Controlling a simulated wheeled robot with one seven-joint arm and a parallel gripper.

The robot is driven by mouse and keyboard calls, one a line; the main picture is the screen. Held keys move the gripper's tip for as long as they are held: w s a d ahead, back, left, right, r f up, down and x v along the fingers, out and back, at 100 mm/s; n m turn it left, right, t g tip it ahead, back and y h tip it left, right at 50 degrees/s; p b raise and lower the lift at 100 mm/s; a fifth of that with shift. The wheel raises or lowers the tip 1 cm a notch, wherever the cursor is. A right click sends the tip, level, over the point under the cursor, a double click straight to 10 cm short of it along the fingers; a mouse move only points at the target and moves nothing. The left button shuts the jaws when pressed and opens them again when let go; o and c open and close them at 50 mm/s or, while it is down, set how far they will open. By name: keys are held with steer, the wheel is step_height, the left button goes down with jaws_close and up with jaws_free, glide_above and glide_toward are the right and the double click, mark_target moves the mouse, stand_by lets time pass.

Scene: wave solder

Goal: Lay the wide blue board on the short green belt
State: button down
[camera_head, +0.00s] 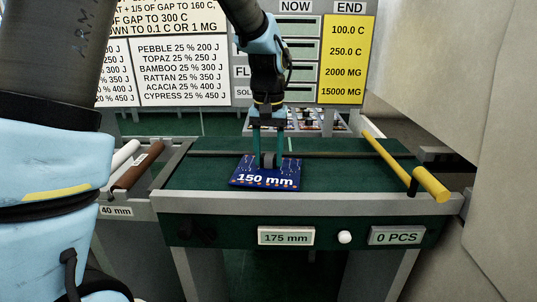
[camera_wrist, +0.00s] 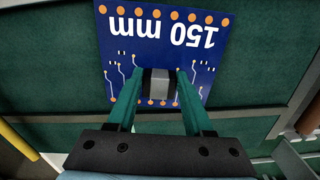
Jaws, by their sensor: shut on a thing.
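The wide blue board (camera_head: 247,180), marked "150 mm", is at the short green belt (camera_head: 330,180); I cannot tell whether it touches the belt. It carries a grey block (camera_head: 268,160) on its top. My gripper (camera_head: 268,158) points down with its fingers on both sides of this block. In the wrist view the board (camera_wrist: 130,55) lies flat beyond my gripper (camera_wrist: 160,88), and the teal fingers are shut on the grey block (camera_wrist: 157,84). The belt (camera_wrist: 265,65) shows around the board.
A yellow bar (camera_head: 385,157) lies along the belt's right side. A brown roller (camera_head: 135,167) and a white roller (camera_head: 123,155) lie on the left. The belt's front has a "175 mm" plate (camera_head: 286,236) and a "0 PCS" display (camera_head: 397,236). Several boards sit in a rack behind.

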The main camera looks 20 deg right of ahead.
mark_target(269, 158)
steer(key=shift+f+b, duration=0.3)
steer(key=shift+f, duration=0.2)
steer(key=shift+c, duration=1.1)
jaws_free()
step_height(269, 158, up, 11)
steer(key=b, duration=0.1)
steer(key=shift+f, duration=0.1)
